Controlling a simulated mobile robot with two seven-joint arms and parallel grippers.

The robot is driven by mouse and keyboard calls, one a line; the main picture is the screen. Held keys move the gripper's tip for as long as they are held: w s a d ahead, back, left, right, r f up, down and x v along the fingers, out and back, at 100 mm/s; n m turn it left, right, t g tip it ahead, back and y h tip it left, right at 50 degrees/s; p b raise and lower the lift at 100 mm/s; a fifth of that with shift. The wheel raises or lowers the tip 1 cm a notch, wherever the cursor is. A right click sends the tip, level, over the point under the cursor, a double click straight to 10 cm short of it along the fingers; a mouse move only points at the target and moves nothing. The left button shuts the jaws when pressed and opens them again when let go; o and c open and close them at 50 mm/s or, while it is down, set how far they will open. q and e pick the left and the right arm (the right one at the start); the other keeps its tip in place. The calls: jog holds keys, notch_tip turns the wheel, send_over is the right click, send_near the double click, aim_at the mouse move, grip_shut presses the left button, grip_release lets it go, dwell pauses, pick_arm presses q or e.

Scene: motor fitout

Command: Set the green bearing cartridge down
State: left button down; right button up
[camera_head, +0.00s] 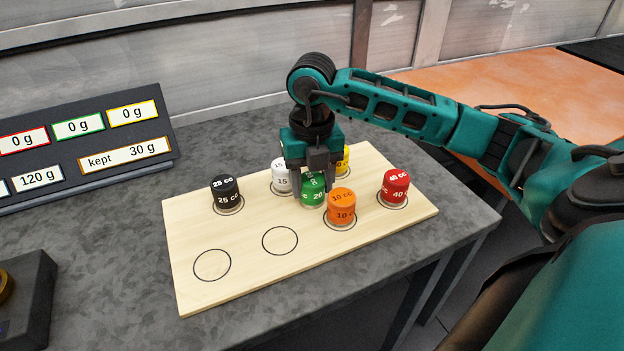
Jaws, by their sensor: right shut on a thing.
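The green bearing cartridge (314,197), marked 20, is between the fingers of my right gripper (312,182), which is shut on it from above. It is over the pale wooden board (240,210), in the middle of the group of cartridges. The gripper and the orange cartridge hide part of it, and I cannot tell whether its base touches the board. My left gripper is not in view.
Around it on the board stand black (225,190), white (281,177), yellow (343,160), orange (341,205) and red (394,187) cartridges, close by. Two marked circles (212,266) at the front left are empty. A display panel (90,145) stands at the left.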

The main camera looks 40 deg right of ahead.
aim_at(312, 179)
jog(key=o, duration=1.4)
jog(key=shift+r, duration=0.3)
notch_tip(312, 179, up, 12)
jog(key=shift+f+p, duration=0.2)
jog(key=shift+p, duration=0.7)
jog(key=shift+s, duration=0.1)
